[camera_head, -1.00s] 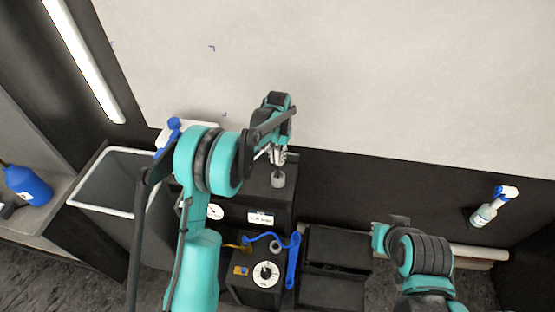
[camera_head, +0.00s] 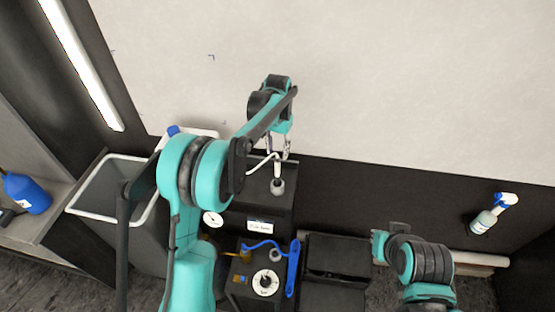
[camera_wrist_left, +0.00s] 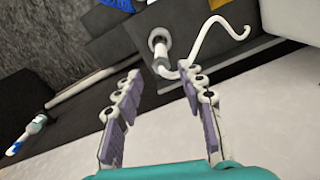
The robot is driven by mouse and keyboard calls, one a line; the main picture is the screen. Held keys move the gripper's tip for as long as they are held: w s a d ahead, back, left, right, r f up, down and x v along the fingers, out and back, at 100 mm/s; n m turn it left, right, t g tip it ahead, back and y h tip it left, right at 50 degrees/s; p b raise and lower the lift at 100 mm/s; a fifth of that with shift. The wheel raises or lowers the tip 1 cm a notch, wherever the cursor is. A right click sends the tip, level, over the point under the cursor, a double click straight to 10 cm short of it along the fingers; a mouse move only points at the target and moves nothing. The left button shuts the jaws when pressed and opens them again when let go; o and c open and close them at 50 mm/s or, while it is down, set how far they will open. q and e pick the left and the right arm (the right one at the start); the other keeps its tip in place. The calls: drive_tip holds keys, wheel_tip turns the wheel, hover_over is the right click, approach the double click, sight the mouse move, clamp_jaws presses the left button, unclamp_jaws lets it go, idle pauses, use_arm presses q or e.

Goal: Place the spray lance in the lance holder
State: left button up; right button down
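The white spray lance (camera_wrist_left: 218,32) has a long curved tube. Its lower end stands in the grey round lance holder (camera_wrist_left: 158,38) in the left wrist view. In the head view the lance (camera_head: 262,159) shows as a thin white curve above the grey holder (camera_head: 277,186) on the black cabinet. My left gripper (camera_head: 284,150) is just above the lance. In the left wrist view its two fingers (camera_wrist_left: 162,75) are spread, with the bend of the lance just beyond the tips. Only part of my right arm shows at the lower right; its fingers are not visible.
A white-rimmed grey bin (camera_head: 85,208) stands left of the cabinet. A blue bottle (camera_head: 28,192) is at the far left. A spray bottle (camera_head: 484,221) is on the right. A black box with a white dial (camera_head: 265,283) and blue hose (camera_head: 293,268) is in front.

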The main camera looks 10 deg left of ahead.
use_arm(q)
wheel_tip(320, 180, up, 4)
drive_tip(key=shift+f, duration=0.15)
drive_tip(key=s+a+r+n+t, duration=0.1)
drive_tip(key=s+a+r+t, duration=0.2)
drive_tip(key=s+r, duration=0.75)
drive_tip(key=s+a+f+n+t, duration=0.1)
drive_tip(key=s+f+t, duration=0.1)
drive_tip(key=s, duration=0.8)
drive_tip(key=s+a+f+n+t, duration=0.1)
drive_tip(key=s+f+t, duration=0.1)
drive_tip(key=s+f, duration=0.3)
drive_tip(key=s, duration=0.4)
drive_tip(key=shift+s+a+f, duration=0.15)
drive_tip(key=shift+s+a, duration=0.2)
